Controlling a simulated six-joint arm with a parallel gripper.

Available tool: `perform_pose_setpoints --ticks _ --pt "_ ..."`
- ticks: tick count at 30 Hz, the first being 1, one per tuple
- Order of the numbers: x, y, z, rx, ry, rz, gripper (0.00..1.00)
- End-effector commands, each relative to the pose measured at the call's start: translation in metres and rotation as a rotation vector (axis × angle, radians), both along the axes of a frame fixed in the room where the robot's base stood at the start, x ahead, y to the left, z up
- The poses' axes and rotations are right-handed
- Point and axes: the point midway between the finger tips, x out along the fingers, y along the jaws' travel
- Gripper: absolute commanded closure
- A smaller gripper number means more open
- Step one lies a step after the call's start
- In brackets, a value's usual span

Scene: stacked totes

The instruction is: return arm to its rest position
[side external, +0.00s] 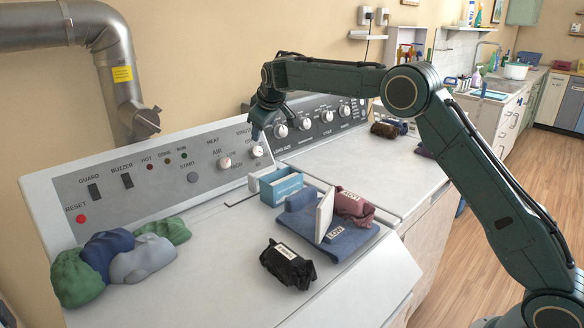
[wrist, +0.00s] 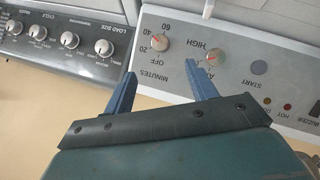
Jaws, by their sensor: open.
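My dark green arm reaches in from the right in the side external view. Its gripper (side external: 257,130) hangs in front of the control panel (side external: 206,160), above the machine top. In the wrist view my gripper (wrist: 161,69) shows two blue fingers spread apart with nothing between them. The panel's knobs and labels show beyond the fingertips. I cannot tell the exact distance from the fingers to the panel.
Bundled cloths (side external: 112,262) lie at left on the white machine top (side external: 215,290). A blue box (side external: 281,187), a folded blue cloth (side external: 350,243), a black bundle (side external: 287,265) and a maroon bundle (side external: 354,206) lie below my gripper.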

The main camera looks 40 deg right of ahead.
Motion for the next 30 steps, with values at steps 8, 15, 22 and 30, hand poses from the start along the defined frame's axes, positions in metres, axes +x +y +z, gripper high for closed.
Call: perform_pose_setpoints --ticks 8,15,22,30 --pt "0.000 0.000 0.000 0.000 0.000 0.000 0.43" --pt "-0.008 0.001 0.009 0.008 -0.002 -0.002 0.43" --pt "-0.039 0.003 0.036 0.042 -0.003 -0.015 0.43" --pt "-0.101 0.007 0.074 0.103 0.001 -0.037 0.43"
